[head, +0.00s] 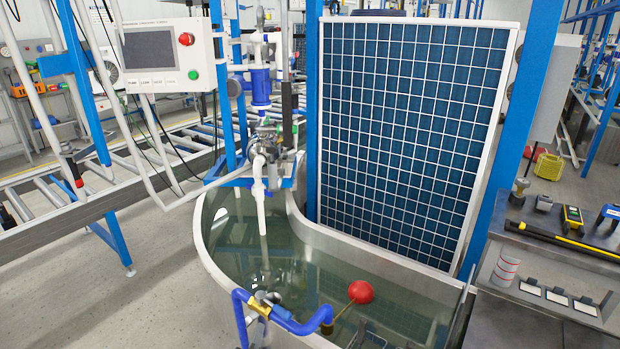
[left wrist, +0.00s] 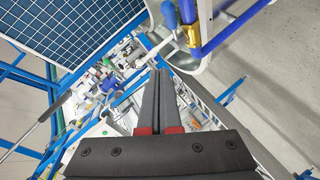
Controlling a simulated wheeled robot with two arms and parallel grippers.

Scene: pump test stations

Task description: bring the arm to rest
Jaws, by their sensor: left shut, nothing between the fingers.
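My left gripper (left wrist: 162,76) shows in the left wrist view, with two dark fingers and red parts at their base. The fingers are together, with nothing between them. Part of the tank and its piping lies beyond the fingertips. I cannot make out the left gripper clearly in the head view. My right gripper shows in neither view.
A water tank (head: 205,243) with a red float ball (head: 360,291) and blue pipe (head: 297,326) stands front centre. A blue grid panel (head: 405,130) rises behind it. A control box (head: 155,57) is at upper left. A bench (head: 560,255) with tools stands right. Floor (head: 75,295) is clear at left.

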